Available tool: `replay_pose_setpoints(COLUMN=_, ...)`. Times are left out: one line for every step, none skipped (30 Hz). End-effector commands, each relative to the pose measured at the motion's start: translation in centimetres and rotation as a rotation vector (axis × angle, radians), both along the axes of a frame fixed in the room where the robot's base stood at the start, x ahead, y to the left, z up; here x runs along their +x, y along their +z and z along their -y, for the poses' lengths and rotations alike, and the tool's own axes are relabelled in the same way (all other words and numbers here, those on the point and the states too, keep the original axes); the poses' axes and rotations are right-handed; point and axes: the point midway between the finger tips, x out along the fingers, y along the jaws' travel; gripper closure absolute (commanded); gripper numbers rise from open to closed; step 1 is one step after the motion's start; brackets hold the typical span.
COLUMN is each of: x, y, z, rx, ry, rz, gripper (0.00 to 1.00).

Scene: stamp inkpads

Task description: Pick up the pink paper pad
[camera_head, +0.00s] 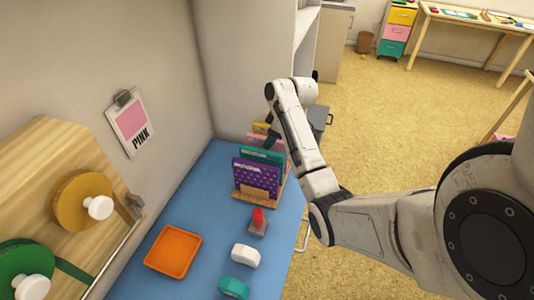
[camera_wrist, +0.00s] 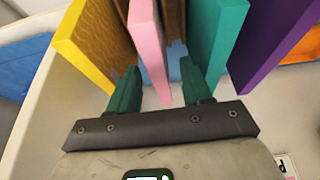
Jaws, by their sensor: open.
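The pink paper pad (camera_wrist: 148,45) stands on edge between the yellow and teal pads in the wrist view. In the head view a strip of the pink pad (camera_head: 254,139) shows behind the teal pad. My gripper (camera_wrist: 159,67) is open, with one green finger on each side of the pink pad's near edge. The left finger is in the gap towards the yellow pad and the right finger is in the gap towards the teal pad. I cannot tell whether either finger touches. In the head view my gripper (camera_head: 272,138) is partly hidden by my arm.
A yellow pad (camera_wrist: 95,40), a teal pad (camera_wrist: 222,45) and a purple pad (camera_wrist: 270,40) stand beside it in a wooden rack (camera_head: 250,195). The blue table (camera_head: 215,215) holds an orange tray (camera_head: 173,251) and a red-handled stamp (camera_head: 258,222). A "PINK" card (camera_head: 131,124) hangs on the wall.

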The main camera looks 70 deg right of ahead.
Motion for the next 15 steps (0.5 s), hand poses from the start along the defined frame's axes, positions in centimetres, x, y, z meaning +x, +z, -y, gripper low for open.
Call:
replay_pose_setpoints(x=0.2, y=-0.3, z=0.0, rx=0.003, ry=0.0, rz=-0.002, gripper=0.51)
replay_pose_setpoints(x=0.3, y=-0.6, z=0.0, rx=0.003, ry=0.0, rz=-0.002, gripper=0.51)
replay_pose_setpoints(x=0.6, y=-1.0, z=0.0, rx=0.004, ry=0.001, rz=-0.003, gripper=0.51)
replay_pose_setpoints(x=0.8, y=-1.4, z=0.0, rx=0.004, ry=0.001, rz=-0.003, gripper=0.51)
replay_pose_setpoints(x=1.0, y=-1.7, z=0.0, rx=0.004, ry=0.001, rz=-0.003, gripper=0.51)
replay_pose_setpoints(x=1.3, y=-2.2, z=0.0, rx=0.003, ry=0.0, rz=-0.003, gripper=0.51)
replay_pose_setpoints(x=1.4, y=-2.6, z=0.0, rx=0.004, ry=0.001, rz=-0.003, gripper=0.51)
replay_pose_setpoints(x=1.6, y=-3.1, z=0.0, rx=0.003, ry=0.0, rz=-0.002, gripper=0.51)
replay_pose_setpoints(x=1.8, y=-3.5, z=0.0, rx=0.003, ry=0.001, rz=-0.003, gripper=0.51)
replay_pose_setpoints(x=1.9, y=-3.8, z=0.0, rx=0.003, ry=0.001, rz=-0.002, gripper=0.51)
replay_pose_setpoints(x=2.0, y=-4.1, z=0.0, rx=0.002, ry=0.001, rz=-0.002, gripper=0.51)
replay_pose_setpoints(x=2.1, y=-4.3, z=0.0, rx=0.002, ry=0.001, rz=-0.002, gripper=0.51)
replay_pose_setpoints(x=2.1, y=-4.4, z=0.0, rx=0.001, ry=0.0, rz=-0.001, gripper=0.51)
replay_pose_setpoints(x=2.2, y=-4.5, z=0.0, rx=0.001, ry=0.0, rz=-0.001, gripper=0.51)
replay_pose_setpoints(x=2.2, y=-4.5, z=0.0, rx=0.0, ry=0.0, rz=0.0, gripper=0.51)
